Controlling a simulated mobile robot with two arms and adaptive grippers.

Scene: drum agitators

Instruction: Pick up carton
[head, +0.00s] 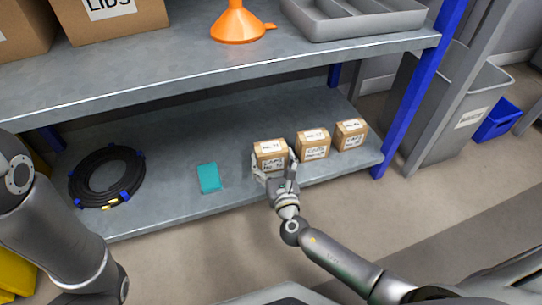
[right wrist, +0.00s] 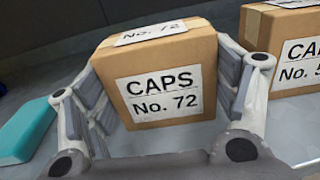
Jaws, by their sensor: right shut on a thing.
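Three small brown cartons stand in a row on the lower shelf. The left carton (head: 270,150) carries a white label, which reads "CAPS No. 72" in the right wrist view (right wrist: 160,78). My right gripper (head: 277,172) has its fingers on both sides of this carton and is shut on it; the fingers also show in the right wrist view (right wrist: 165,105). The carton looks slightly tilted in the right wrist view; I cannot tell whether it touches the shelf. The middle carton (head: 313,143) and right carton (head: 351,134) stand beside it. My left gripper is not in view.
The grey lower shelf (head: 240,197) also holds a teal block (head: 209,178) and a coiled black hose (head: 80,182). The upper shelf (head: 190,65) hangs above, with an orange funnel (head: 238,24) and grey tray (head: 350,22). A blue post (head: 405,105) bounds the right side.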

